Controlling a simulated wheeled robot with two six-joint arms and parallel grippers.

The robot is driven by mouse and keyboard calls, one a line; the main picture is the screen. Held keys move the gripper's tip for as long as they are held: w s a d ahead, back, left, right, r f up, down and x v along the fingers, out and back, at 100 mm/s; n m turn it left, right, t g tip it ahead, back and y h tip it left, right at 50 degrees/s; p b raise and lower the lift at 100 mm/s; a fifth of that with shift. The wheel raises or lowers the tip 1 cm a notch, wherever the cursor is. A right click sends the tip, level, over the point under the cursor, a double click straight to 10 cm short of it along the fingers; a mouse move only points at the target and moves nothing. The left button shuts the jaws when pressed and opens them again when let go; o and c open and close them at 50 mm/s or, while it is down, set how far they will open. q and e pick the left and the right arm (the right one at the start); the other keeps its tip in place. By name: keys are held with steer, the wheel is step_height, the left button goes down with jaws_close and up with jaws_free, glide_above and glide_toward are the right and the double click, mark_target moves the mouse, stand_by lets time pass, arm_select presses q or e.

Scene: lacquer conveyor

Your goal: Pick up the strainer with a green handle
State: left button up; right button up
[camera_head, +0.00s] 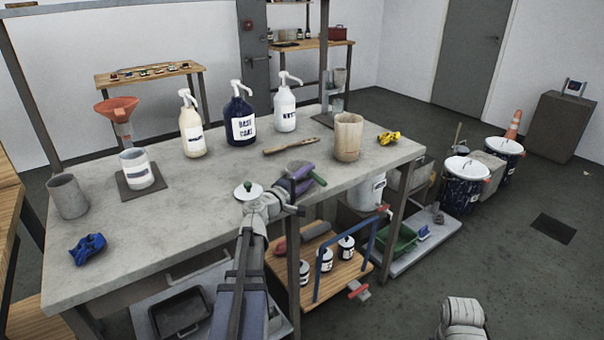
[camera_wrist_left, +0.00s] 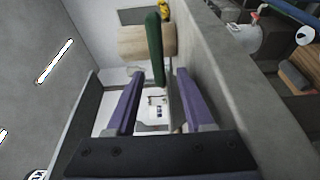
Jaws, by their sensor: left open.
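The strainer's green handle (camera_head: 316,176) sticks out at the tips of my left gripper, near the table's front edge. The handle also shows in the left wrist view (camera_wrist_left: 155,48), in line with the gap between the purple fingers. I see no clear strainer bowl. My left gripper (camera_head: 303,179) is open, with one finger on each side of the handle's line; the wrist view also shows its parted fingers (camera_wrist_left: 157,82). I cannot tell whether either finger touches the handle. My right gripper is not in view.
A wooden cup (camera_head: 348,138) stands beyond the gripper. A wooden stick (camera_head: 290,146) and several pump bottles (camera_head: 240,117) are behind it. A white disc with a green knob (camera_head: 249,191) shows beside my left wrist. Bare tabletop (camera_head: 200,205) lies to the left.

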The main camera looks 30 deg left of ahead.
arm_select(q)
steer(key=w, duration=0.2)
steer(key=shift+w+d, duration=0.1)
steer(key=shift+w, duration=0.3)
jaws_close()
